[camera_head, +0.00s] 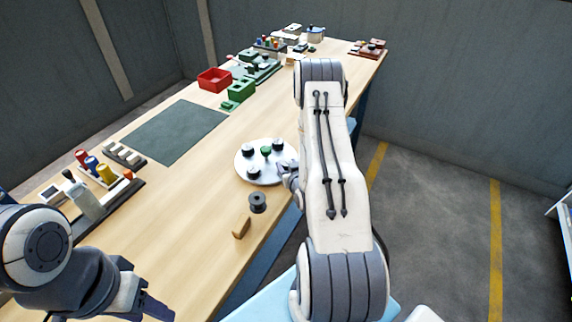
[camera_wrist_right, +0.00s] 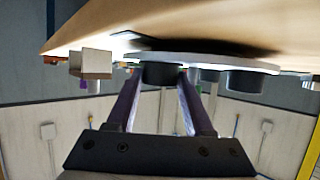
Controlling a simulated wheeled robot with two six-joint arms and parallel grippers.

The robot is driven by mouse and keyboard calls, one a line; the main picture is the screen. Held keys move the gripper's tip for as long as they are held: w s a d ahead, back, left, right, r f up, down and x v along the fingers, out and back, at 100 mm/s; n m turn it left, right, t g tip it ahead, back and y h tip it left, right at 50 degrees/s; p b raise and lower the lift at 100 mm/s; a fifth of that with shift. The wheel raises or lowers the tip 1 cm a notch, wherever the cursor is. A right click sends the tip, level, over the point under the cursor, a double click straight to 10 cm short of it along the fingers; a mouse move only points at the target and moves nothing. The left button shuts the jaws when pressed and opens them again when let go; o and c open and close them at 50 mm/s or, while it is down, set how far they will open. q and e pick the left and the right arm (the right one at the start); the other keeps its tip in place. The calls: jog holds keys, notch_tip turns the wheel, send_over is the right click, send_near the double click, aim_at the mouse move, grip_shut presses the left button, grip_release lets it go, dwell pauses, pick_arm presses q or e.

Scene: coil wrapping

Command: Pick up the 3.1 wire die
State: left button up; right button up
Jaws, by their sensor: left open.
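A round pale plate (camera_head: 243,165) on the bench carries several small black pieces, including one at the back left (camera_head: 249,154) and one at the front (camera_head: 253,174), around a green centre (camera_head: 266,151). Size labels are not readable, so I cannot tell which is the 3.1 wire die. My right gripper (camera_head: 287,172) is at the plate's right edge, partly hidden by my arm. In the right wrist view its fingers (camera_wrist_right: 160,92) stand apart, with a black die (camera_wrist_right: 160,75) at their tips; I cannot tell if they touch it. My left gripper (camera_head: 150,308) is open, low at the left.
A dark spool (camera_head: 257,202) and a small wooden block (camera_head: 241,228) are in front of the plate. A dark green mat (camera_head: 175,132) lies left of it. A rack with coloured pieces (camera_head: 105,173) is at the left. A red bin (camera_head: 214,80) and green blocks (camera_head: 241,90) stand further back.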

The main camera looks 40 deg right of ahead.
grip_shut()
jog(key=shift+r, duration=0.2)
